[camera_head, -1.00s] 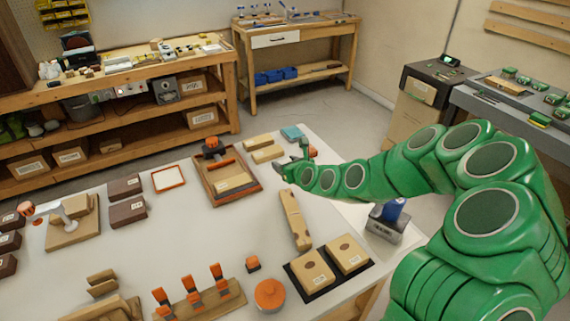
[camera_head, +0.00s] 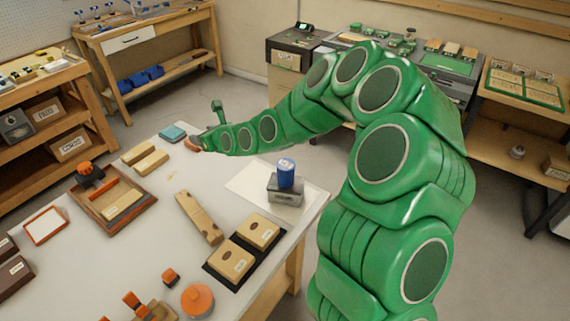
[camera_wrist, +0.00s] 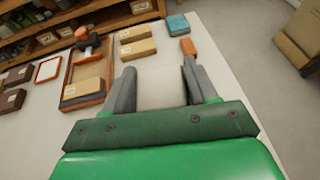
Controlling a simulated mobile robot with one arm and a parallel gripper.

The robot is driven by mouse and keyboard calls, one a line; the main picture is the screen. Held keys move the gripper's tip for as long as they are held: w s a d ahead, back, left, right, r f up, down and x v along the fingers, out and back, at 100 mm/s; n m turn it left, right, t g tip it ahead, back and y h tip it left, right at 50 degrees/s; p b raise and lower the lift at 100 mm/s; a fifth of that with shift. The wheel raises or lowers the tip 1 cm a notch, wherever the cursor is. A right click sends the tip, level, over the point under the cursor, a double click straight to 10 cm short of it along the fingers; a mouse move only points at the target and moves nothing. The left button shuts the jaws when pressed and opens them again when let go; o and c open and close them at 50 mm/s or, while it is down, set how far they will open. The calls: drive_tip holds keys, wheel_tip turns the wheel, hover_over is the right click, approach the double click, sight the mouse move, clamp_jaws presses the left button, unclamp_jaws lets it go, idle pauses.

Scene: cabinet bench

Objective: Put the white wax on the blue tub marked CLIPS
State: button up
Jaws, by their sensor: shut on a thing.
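My gripper (camera_wrist: 158,72) is shut on a whitish block (camera_wrist: 162,92), which looks like the white wax; it sits between the two grey fingers in the wrist view. In the head view my gripper is at the far edge of the white table, near a teal block (camera_head: 172,132), and the held block is hidden there. Several blue bins (camera_head: 140,77) stand on the low shelf of the back bench. A blue cylinder (camera_head: 286,172) stands on a grey labelled base (camera_head: 286,194) at the table's right. I cannot read CLIPS on any of them.
An orange-brown block (camera_wrist: 188,46) lies just beyond my right finger. Two tan blocks (camera_head: 151,162) and a wooden tray (camera_head: 105,205) are on the white table (camera_head: 150,225). A grey bench (camera_head: 400,62) and a wooden bench (camera_head: 520,125) stand at the right. Floor is open between benches.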

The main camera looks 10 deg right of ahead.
drive_tip(key=shift+s+d+r+m+h, duration=0.3)
drive_tip(key=shift+d+r, duration=3.5)
drive_tip(key=shift+d, duration=2.55)
drive_tip(key=shift+s+d+r+m+h, duration=0.2)
drive_tip(key=shift+d+r+m+h, duration=0.2)
drive_tip(key=shift+d+r, duration=4.7)
drive_tip(key=s+f+n+g+y, duration=0.3)
drive_tip(key=s+f+n, duration=0.1)
drive_tip(key=s, duration=0.7)
drive_tip(key=s+f+n+g+y, duration=0.25)
drive_tip(key=s+f, duration=0.25)
drive_tip(key=s, duration=0.5)
drive_tip(key=n, duration=0.1)
hover_over(285, 164)
drive_tip(key=f, duration=0.5)
drive_tip(key=s+f, duration=0.1)
drive_tip(key=f, duration=0.2)
drive_tip(key=shift+f, duration=0.25)
drive_tip(key=shift+w+f+y, duration=0.25)
drive_tip(key=shift+w+f, duration=0.35)
drive_tip(key=shift+f, duration=1.5)
drive_tip(key=shift+f, duration=0.2)
